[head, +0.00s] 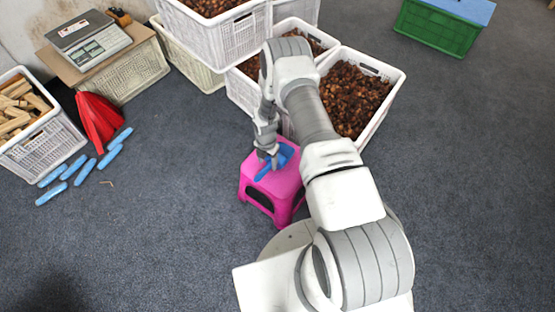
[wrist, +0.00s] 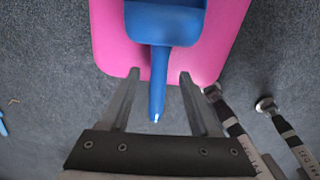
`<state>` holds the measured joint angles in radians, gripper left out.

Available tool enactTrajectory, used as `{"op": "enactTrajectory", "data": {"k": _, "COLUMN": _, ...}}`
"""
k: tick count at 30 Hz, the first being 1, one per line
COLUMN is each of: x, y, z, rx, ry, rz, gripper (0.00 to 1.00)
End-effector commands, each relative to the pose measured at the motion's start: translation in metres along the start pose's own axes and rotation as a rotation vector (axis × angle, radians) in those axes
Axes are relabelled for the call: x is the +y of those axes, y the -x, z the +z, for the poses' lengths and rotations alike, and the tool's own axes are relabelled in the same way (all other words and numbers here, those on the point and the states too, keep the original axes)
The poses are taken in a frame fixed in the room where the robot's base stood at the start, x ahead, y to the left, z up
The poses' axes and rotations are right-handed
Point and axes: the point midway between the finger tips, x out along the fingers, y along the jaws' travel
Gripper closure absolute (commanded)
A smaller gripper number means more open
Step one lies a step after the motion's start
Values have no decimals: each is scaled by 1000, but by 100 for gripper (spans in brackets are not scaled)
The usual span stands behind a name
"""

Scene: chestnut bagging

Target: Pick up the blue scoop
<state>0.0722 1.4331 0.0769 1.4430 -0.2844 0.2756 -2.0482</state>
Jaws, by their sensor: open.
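The blue scoop (head: 277,163) lies on a pink stool (head: 262,188) in the head view. In the wrist view, the scoop's blue handle (wrist: 158,85) points toward my gripper, and its wider pan (wrist: 165,22) is at the top edge, partly out of frame. My gripper (wrist: 160,75) is open, with one finger on each side of the handle and a visible gap on both sides. In the head view my gripper (head: 268,160) is over the stool top and hides part of the scoop. I cannot tell the exact height of the fingers relative to the handle.
White crates of chestnuts (head: 372,78) stand just behind the stool. A scale (head: 90,42) sits on a box at the back left. A red object (head: 100,118), blue rolls (head: 84,170) and a crate of wood pieces (head: 40,140) are at left. A green crate (head: 438,28) stands far right.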

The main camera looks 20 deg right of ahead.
Motion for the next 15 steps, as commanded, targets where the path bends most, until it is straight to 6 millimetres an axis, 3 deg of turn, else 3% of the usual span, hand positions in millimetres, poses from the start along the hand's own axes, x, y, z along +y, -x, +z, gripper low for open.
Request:
{"op": "enactTrajectory", "data": {"k": 12, "x": 1, "y": -50, "z": -4, "rx": 1, "ry": 0, "rz": -1, "gripper": 38}}
{"op": "enactTrajectory", "data": {"k": 15, "x": 1, "y": -53, "z": -4, "rx": 0, "ry": 0, "rz": -1, "gripper": 38}}
